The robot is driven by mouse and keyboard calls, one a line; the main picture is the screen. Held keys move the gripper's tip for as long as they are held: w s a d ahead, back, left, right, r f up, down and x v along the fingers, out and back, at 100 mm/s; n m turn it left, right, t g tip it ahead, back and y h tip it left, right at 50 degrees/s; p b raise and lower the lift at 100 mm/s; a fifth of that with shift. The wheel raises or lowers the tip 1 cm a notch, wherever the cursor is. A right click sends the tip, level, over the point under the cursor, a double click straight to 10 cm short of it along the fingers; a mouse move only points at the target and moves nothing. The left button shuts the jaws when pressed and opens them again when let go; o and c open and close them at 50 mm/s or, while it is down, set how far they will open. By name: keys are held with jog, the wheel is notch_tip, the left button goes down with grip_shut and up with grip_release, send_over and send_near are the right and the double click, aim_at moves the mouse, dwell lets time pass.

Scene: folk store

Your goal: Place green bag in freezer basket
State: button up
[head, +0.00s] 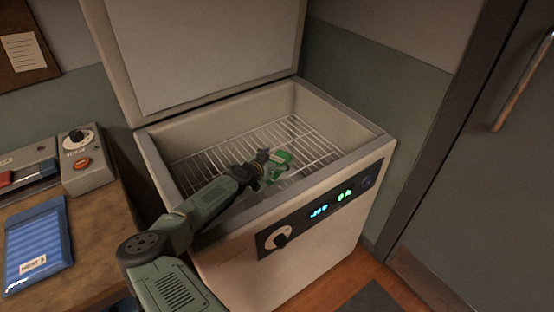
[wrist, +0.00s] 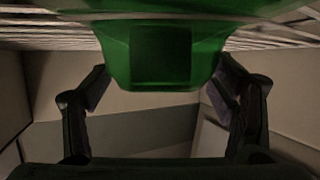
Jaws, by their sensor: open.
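The green bag (head: 282,159) is inside the open chest freezer, over the white wire basket (head: 309,136). In the wrist view the green bag (wrist: 120,50) fills the upper middle, close to the camera. My gripper (head: 268,160) is inside the freezer right at the bag. In the wrist view its two fingers (wrist: 160,92) stand wide apart, one on each side of the bag, with gaps showing. I cannot tell whether the bag rests fully on the wires. My arm hides part of the basket's near left side.
The freezer's lid (head: 205,50) stands open at the back. Its front rim and control panel (head: 318,212) lie at the near side. A wooden table (head: 95,225) at left holds a blue bag (head: 38,240) and a grey control box (head: 88,160). Most of the basket's far side is clear.

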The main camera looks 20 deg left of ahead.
jog(key=shift+r, duration=0.35)
jog(key=b+v, duration=0.1)
jog(key=v, duration=1.1)
jog(key=shift+r, duration=0.35)
